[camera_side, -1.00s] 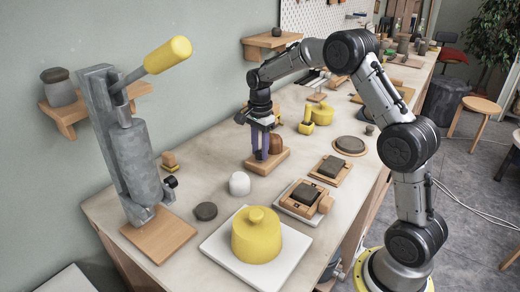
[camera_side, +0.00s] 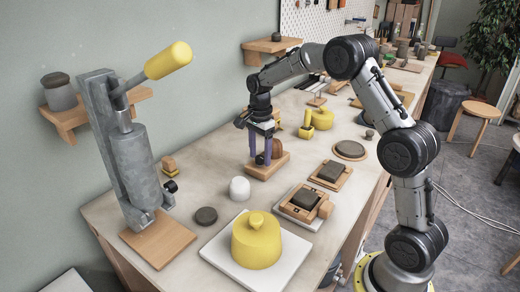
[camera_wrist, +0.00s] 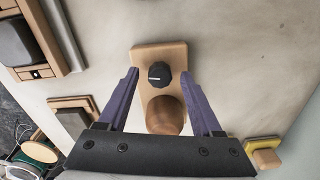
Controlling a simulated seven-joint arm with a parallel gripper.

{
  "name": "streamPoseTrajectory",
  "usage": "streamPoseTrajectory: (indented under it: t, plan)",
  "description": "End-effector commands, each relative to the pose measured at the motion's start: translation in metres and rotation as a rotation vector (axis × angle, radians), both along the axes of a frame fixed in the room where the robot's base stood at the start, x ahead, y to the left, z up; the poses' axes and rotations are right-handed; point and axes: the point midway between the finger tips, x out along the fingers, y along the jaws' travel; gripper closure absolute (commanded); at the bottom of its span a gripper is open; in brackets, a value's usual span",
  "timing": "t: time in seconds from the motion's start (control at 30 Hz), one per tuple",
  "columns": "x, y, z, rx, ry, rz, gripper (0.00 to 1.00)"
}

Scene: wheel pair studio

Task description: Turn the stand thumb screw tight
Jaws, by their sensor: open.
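The thumb screw (camera_wrist: 159,74) is a round black knob with a white line on its top. It sits near one end of a small wooden stand (camera_wrist: 150,53), beside a rounded brown wooden piece (camera_wrist: 165,115). In the wrist view my gripper (camera_wrist: 160,75) is open, with one purple finger on each side of the knob and a gap to it on both sides. In the side view my gripper (camera_side: 260,158) points down at the stand (camera_side: 264,171). The fingers partly hide the knob there, and I cannot tell the exact fingertip height.
A white cylinder (camera_side: 239,188), a dark disc (camera_side: 206,216) and a yellow lidded pot (camera_side: 257,240) on a white slab stand nearer the camera. A grey lever press (camera_side: 138,165) stands left. Wooden trays (camera_side: 330,175) lie right.

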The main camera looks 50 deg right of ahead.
Motion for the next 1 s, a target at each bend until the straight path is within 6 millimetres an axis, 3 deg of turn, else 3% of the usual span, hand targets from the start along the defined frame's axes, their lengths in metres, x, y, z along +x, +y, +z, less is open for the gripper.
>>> streamPoseTrajectory:
  t: [0.17, 0.7, 1.0]
  plan:
    - [0.001, 0.000, 0.015, -0.001, -0.003, 0.000, 0.33]
    - [0.001, 0.000, 0.120, -0.001, -0.003, 0.000, 0.33]
    - [0.000, 0.000, 0.138, 0.000, -0.002, 0.000, 0.33]
